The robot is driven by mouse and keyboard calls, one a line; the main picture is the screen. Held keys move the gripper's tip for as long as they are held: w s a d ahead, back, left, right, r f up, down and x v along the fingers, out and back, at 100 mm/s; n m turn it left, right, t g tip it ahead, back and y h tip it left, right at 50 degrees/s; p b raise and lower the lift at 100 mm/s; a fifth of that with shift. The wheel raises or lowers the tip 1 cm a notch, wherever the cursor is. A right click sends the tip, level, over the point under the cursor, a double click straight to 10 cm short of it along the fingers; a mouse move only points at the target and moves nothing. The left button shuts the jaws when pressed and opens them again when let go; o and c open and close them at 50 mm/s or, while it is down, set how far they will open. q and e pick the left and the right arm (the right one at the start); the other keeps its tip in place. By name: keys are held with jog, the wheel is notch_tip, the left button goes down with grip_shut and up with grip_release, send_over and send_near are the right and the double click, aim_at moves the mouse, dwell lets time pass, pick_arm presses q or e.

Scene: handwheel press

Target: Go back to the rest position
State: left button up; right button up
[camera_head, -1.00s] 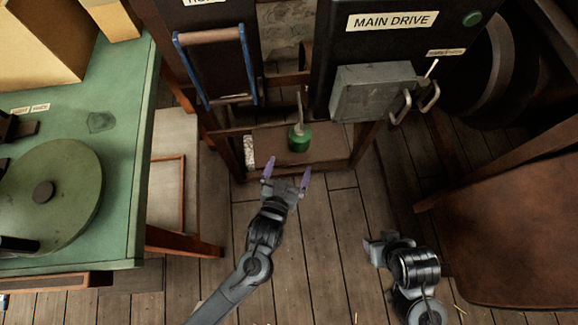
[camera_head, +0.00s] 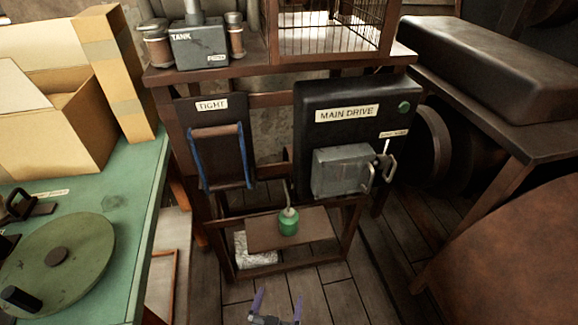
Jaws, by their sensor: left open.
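My left gripper (camera_head: 277,306) shows at the bottom edge of the head view. Its two purple fingers are spread apart with nothing between them. It hangs over the plank floor, in front of the wooden stand and apart from it. The rest of the left arm is cut off by the frame. My right gripper is out of the picture.
The stand carries a MAIN DRIVE box (camera_head: 347,113), a grey switch box (camera_head: 342,172), a blue-sided frame (camera_head: 218,157) and a green oil can (camera_head: 288,222) on its low shelf. A green table (camera_head: 143,218) stands left, a brown round-edged surface (camera_head: 510,240) right. Floor between is clear.

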pick_arm(q)
jog(key=s+a+r+g+y+p, duration=0.3)
jog(key=s+a+r+g+p, duration=0.9)
jog(key=s+a+r+p, duration=0.75)
notch_tip(320, 180, up, 37)
jog(key=w+p, duration=0.1)
jog(key=p, duration=3.4)
jog(key=shift+w+d+p, duration=0.2)
jog(key=shift+w+p, duration=0.1)
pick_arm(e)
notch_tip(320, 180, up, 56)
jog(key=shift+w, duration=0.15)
pick_arm(q)
jog(key=shift+f, duration=0.1)
